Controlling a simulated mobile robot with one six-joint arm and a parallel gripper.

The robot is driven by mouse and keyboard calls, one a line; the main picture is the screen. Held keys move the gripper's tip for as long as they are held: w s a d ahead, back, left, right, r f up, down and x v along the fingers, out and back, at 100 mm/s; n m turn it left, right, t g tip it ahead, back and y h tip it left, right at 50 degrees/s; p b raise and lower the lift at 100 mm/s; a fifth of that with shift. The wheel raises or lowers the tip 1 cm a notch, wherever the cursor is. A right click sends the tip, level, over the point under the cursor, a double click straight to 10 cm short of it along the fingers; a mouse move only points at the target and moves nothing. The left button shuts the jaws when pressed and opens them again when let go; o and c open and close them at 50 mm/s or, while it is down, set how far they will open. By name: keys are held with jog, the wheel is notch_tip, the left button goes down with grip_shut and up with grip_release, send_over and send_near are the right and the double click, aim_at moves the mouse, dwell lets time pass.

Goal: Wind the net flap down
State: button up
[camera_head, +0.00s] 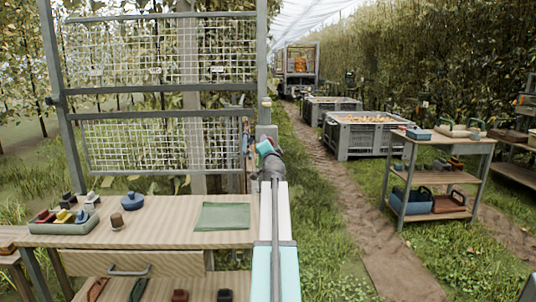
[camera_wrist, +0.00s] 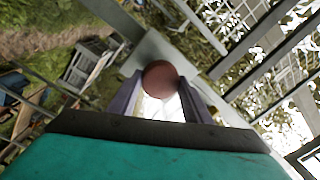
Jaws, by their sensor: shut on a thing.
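The grey metal frame (camera_head: 50,90) stands at the left with two wire net panels. The upper net (camera_head: 150,55) fills the top of the frame. In the head view my arm reaches forward to the frame's right post (camera_head: 262,60). The knob and fingertips are hidden there. A pale grey plate lies behind the knob in the wrist view.
A wooden workbench (camera_head: 170,222) stands front left with a green cloth (camera_head: 222,216), a blue lidded pot (camera_head: 133,200) and a tray (camera_head: 62,222) of small items. A shelf cart (camera_head: 437,180) and grey crates (camera_head: 350,137) stand right. Grass and a dirt path lie between.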

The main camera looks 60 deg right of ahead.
jog(key=shift+w+a+r+n+g+y+b, duration=0.2)
jog(key=shift+n+b, duration=2.6)
jog(key=shift+n, duration=5)
jog(key=shift+d+f+n+g+y+b, duration=0.2)
jog(key=shift+n+b, duration=2.55)
jog(key=shift+n, duration=5.05)
jog(key=shift+a+r+g, duration=0.1)
jog(key=shift+a+g, duration=0.05)
jog(key=shift+g, duration=0.15)
jog(key=o, duration=1.1)
jog(key=shift+c, duration=0.2)
